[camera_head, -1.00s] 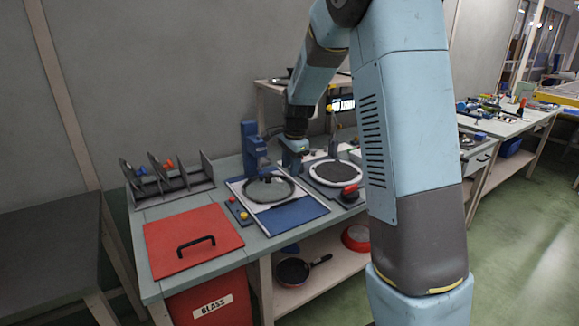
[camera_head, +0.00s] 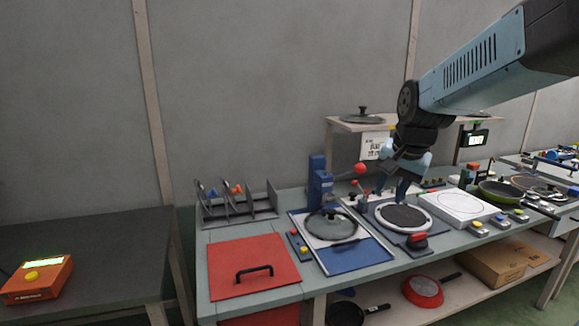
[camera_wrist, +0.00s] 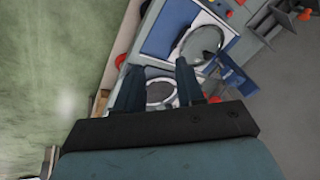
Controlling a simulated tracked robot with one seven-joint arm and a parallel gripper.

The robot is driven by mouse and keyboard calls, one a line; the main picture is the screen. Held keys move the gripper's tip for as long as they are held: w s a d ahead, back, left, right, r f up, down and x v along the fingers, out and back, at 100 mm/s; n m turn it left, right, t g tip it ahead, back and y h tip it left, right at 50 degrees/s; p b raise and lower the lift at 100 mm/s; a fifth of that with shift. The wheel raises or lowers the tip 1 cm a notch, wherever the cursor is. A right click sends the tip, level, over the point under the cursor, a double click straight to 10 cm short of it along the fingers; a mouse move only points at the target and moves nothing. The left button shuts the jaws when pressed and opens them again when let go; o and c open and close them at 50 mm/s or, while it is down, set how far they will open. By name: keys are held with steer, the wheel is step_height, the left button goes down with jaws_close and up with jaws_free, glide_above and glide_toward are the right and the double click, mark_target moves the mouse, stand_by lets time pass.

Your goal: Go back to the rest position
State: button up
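My arm reaches in from the upper right of the head view. My gripper (camera_head: 398,186) hangs above the bench, around the dark round plate (camera_head: 404,217) with a white rim; I cannot tell its exact height. In the wrist view, the two dark blue fingers of my gripper (camera_wrist: 158,80) are apart, with nothing held between them. A glass lid (camera_head: 331,224) with a black knob lies on the white-and-blue board (camera_head: 357,256) left of the gripper. The lid also shows in the wrist view (camera_wrist: 202,44).
A blue post (camera_head: 319,183) and a raised shelf (camera_head: 345,125) bearing another lid stand behind. A red hatch (camera_head: 250,262) and a rack (camera_head: 240,207) are at the bench's left. An orange device (camera_head: 38,280) sits on the dark table (camera_head: 100,250). Pans lie on the lower shelf.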

steer(key=s+r+n+t, duration=0.1)
steer(key=s+n, duration=0.5)
steer(key=s, duration=1)
steer(key=shift+s+d+r+t+h, duration=0.2)
steer(key=shift+s+d+t+h, duration=0.15)
steer(key=shift+d+h, duration=0.1)
